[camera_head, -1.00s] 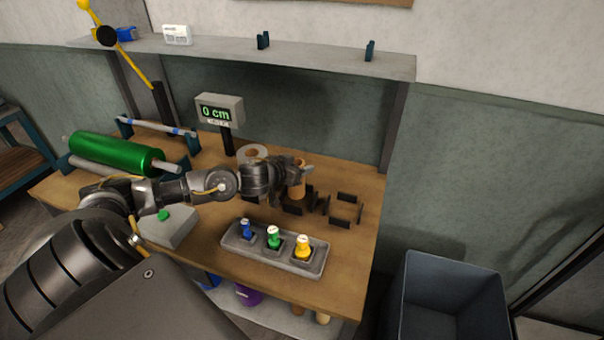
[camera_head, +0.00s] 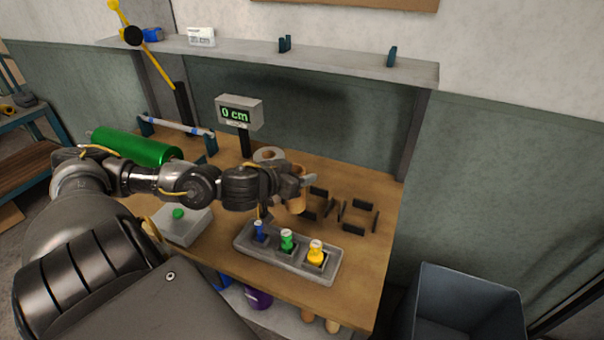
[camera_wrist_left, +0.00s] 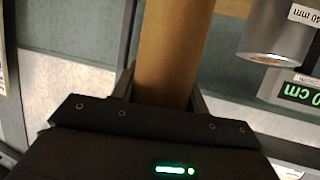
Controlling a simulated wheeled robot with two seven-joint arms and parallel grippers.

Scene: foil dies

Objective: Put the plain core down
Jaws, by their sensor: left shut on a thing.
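The plain core is a brown cardboard tube; its light brown end (camera_head: 299,204) shows below my left gripper (camera_head: 303,183) in the head view. In the left wrist view the plain core (camera_wrist_left: 166,50) stands between the two fingers of my left gripper (camera_wrist_left: 163,92), which is shut on it. The core is over the right part of the workbench (camera_head: 365,265), near the black holders (camera_head: 345,205). I cannot tell whether its lower end touches the bench. My right gripper is not in view.
A roll (camera_head: 268,154) stands behind the gripper; the wrist view shows a silver cylinder labelled 40 mm (camera_wrist_left: 282,30). A grey tray (camera_head: 245,245) holds blue, green and yellow dies in front. A display (camera_head: 239,113) reads 0 cm. A grey bin (camera_head: 468,275) stands right of the bench.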

